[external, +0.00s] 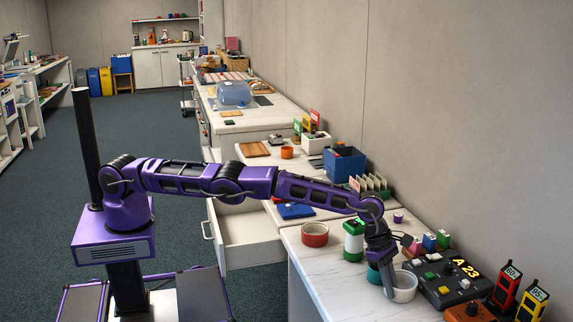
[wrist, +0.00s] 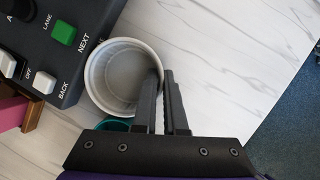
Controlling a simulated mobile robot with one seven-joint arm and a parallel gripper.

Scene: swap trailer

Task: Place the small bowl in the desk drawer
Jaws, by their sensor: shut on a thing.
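A small white bowl (external: 405,287) stands on the near white counter beside the dark control box. My gripper (external: 389,290) points down at it. In the wrist view the bowl (wrist: 112,78) is upright and empty inside. My gripper (wrist: 164,85) is shut on its rim, with one finger inside the wall and the other outside. The desk drawer (external: 247,238) is pulled open, left of the counter in the external view. Its visible inside looks bare, though part is hidden by my arm.
A teal round thing (external: 374,274), a green-and-white jar (external: 353,241) and a red bowl (external: 315,235) stand left of my gripper. The control box (external: 447,280) is close on the right, with radios (external: 506,288) beyond. A blue bin (external: 344,164) stands farther back.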

